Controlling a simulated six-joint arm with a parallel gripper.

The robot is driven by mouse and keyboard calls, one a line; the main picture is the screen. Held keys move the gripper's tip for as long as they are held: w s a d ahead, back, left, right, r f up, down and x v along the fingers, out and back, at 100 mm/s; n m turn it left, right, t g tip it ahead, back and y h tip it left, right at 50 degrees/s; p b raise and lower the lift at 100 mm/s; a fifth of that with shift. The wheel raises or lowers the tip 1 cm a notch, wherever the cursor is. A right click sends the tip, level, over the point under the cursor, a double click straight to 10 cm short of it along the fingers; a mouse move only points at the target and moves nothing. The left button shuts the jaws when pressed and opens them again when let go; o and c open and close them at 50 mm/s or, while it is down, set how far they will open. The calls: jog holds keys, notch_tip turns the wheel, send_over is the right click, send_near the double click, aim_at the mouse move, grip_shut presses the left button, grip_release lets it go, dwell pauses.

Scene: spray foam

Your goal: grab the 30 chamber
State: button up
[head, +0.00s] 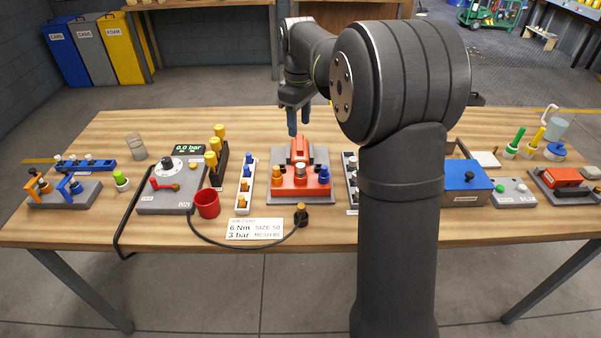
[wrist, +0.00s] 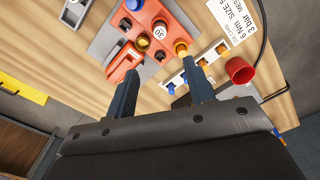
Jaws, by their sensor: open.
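A red block (head: 288,183) on a grey base sits at the middle of the table. In the wrist view a round white face marked 30 (wrist: 159,30) shows on the red block, between the orange piece (wrist: 181,48) and the blue piece (wrist: 134,4). I cannot tell for sure that this face is the 30 chamber. My gripper (head: 299,126) is open and empty, above the back of the red block. Its two fingers (wrist: 165,82) point down, apart from the pieces.
A white rack (head: 246,185) with blue and orange pieces stands left of the block, and another rack (head: 352,180) stands right of it. A red cup (head: 207,203), a pump box (head: 165,200) with a hose and a printed card (head: 254,229) are nearby.

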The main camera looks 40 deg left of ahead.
jog(key=r, duration=0.2)
send_near(300, 165)
jog(key=shift+n, duration=0.4)
notch_tip(300, 165, down, 5)
jog(key=shift+s+a+f, duration=0.1)
jog(key=shift+a, duration=0.05)
notch_tip(300, 165, down, 5)
jog(key=shift+f, duration=0.1)
grip_shut()
